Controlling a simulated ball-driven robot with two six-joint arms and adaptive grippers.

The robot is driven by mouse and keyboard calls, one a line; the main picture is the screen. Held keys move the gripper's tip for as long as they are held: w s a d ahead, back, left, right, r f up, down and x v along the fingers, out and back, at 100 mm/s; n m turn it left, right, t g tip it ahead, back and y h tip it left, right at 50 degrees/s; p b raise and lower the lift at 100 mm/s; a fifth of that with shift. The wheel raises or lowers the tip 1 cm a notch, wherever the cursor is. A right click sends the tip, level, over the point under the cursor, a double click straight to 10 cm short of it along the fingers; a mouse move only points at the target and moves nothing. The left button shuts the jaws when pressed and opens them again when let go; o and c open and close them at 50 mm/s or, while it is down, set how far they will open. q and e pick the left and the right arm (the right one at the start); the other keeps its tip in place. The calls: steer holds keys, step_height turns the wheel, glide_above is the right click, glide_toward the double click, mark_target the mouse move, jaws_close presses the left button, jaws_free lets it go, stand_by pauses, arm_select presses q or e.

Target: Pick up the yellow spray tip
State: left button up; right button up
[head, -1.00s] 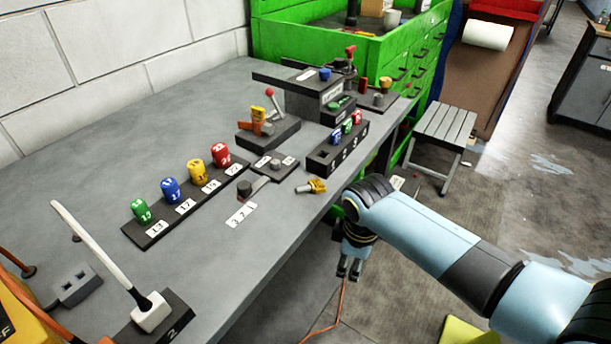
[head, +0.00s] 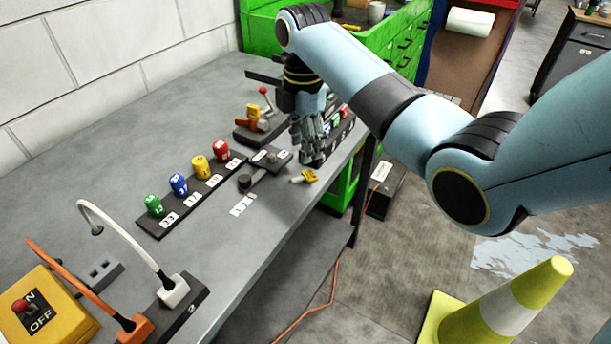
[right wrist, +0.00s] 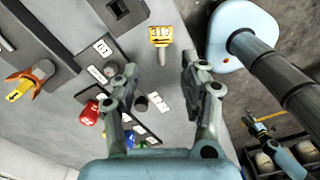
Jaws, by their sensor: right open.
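The yellow spray tip (head: 310,176) lies on its side on the grey bench near its front edge, its pale stem pointing left in the head view. My right gripper (head: 308,158) points down just behind it in that view. In the right wrist view, the yellow spray tip (right wrist: 160,36) lies beyond the open fingertips of my right gripper (right wrist: 159,65), roughly in line with the gap. Nothing is between the fingers, and they appear apart from the tip. My left gripper does not show in the head view.
A rack with numbered green, blue, yellow and red pieces (head: 160,226) stands left of the tip. A dark block (head: 341,138) with small colored pieces is partly hidden behind my right gripper. A white-plugged cable (head: 174,291) stands at front left. Bare bench (head: 270,225) lies in front.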

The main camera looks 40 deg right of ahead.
mark_target(306, 175)
step_height(306, 175, down, 2)
steer(key=shift+d+f, duration=0.1)
steer(key=shift+f, duration=0.15)
step_height(306, 175, down, 6)
steer(key=shift+s+d+r+p, duration=0.1)
steer(key=shift+r+p, duration=0.1)
steer(key=shift+p, duration=0.15)
steer(key=c, duration=0.8)
steer(key=shift+r, duration=0.15)
